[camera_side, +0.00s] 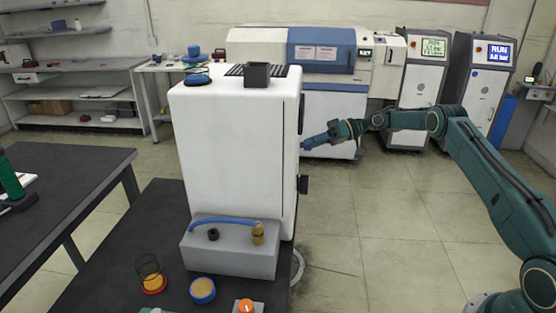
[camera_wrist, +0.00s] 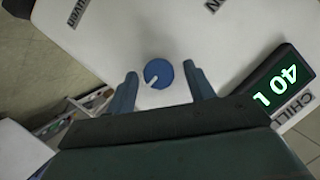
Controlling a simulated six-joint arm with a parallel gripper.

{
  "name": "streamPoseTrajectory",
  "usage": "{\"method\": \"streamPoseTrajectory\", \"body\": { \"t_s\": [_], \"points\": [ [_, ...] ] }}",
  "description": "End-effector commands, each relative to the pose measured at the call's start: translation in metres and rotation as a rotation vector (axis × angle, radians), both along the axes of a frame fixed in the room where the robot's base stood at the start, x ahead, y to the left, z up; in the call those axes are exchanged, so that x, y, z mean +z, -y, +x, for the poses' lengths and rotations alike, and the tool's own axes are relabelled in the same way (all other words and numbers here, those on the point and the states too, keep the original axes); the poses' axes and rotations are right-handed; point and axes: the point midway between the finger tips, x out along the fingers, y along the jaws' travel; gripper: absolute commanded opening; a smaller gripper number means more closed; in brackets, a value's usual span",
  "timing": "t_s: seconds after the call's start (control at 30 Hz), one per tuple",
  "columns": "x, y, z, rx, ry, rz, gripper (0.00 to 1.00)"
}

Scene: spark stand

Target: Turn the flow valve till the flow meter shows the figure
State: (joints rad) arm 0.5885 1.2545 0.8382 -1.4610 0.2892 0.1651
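A round blue knob (camera_wrist: 158,74) with a white pointer mark sits on a white panel (camera_wrist: 130,35) in the wrist view. It appears to be the flow valve. My gripper (camera_wrist: 163,88) is open, with one finger on each side of the knob and a gap to both. A dark display (camera_wrist: 280,84) to the right shows slanted green digits, including a 4 and a 0; the full figure is unclear at this angle. In the side view my gripper (camera_side: 308,145) is at the right face of the white cabinet (camera_side: 232,150), where the knob is hidden.
A label reading CHILL (camera_wrist: 296,112) sits beside the display. Dark boxes (camera_side: 303,185) stick out from the cabinet's right face. A grey block (camera_side: 230,250) with a blue hose stands in front. Open floor (camera_side: 390,220) lies to the right.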

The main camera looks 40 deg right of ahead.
Motion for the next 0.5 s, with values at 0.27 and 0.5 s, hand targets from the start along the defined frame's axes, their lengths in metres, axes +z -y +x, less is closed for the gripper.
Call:
{"method": "streamPoseTrajectory", "body": {
  "t_s": [0.27,0.5],
  "points": [
    [0.0001,-0.0005,0.0003,0.001,0.001,-0.002,0.53],
    [0.0009,-0.0009,0.0001,0.002,0.017,-0.017,0.53]
  ]
}}
